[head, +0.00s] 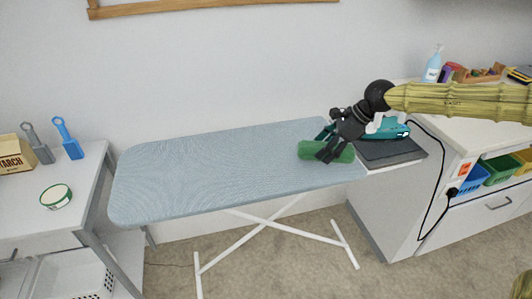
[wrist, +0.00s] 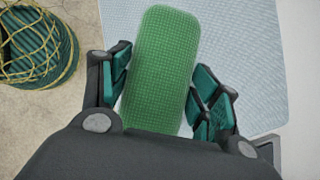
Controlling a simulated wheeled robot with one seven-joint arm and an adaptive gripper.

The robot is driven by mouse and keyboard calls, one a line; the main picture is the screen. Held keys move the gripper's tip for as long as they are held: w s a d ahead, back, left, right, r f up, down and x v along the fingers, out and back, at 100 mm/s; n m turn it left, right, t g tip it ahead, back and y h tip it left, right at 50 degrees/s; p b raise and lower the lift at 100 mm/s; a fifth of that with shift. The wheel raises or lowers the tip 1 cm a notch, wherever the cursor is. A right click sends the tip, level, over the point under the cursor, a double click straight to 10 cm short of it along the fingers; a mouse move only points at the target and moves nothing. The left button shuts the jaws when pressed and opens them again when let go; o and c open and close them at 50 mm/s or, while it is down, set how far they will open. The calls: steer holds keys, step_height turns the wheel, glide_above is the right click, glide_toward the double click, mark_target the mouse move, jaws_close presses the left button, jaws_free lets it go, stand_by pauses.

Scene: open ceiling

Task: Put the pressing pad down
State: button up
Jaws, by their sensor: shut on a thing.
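The pressing pad (head: 310,150) is a green, rounded, oblong block over the right part of the blue-grey ironing board (head: 210,170). My gripper (head: 330,153) is shut on it, with the dark fingers coming down from the upper right. In the wrist view my gripper (wrist: 162,70) has a teal-padded finger on each side of the textured green pad (wrist: 162,50), which extends forward between them. The board (wrist: 235,60) shows behind and to the right of the pad. I cannot tell whether the pad touches the board.
The board's left and middle are clear.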

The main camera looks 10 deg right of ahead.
steer(key=w+a, duration=0.2)
steer(key=a, duration=0.1)
steer(key=w+a+p, duration=0.1)
steer(key=w+a, duration=0.2)
steer(key=a, duration=0.1)
steer(key=w+a+f, duration=0.1)
steer(key=w+a, duration=0.2)
steer(key=a, duration=0.1)
steer(key=shift+a+f, duration=0.1)
steer(key=shift+a, duration=0.15)
steer(key=shift+f+p, duration=0.65)
steer(key=shift+f, duration=1.1)
steer(key=shift+f, duration=0.15)
steer(key=o, duration=1.2)
steer(key=shift+o, duration=0.2)
steer(key=shift+r, duration=0.2)
steer(key=b+v, duration=0.1)
steer(key=v, duration=1.1)
steer(key=shift+w, duration=0.1)
steer(key=shift+f, duration=0.1)
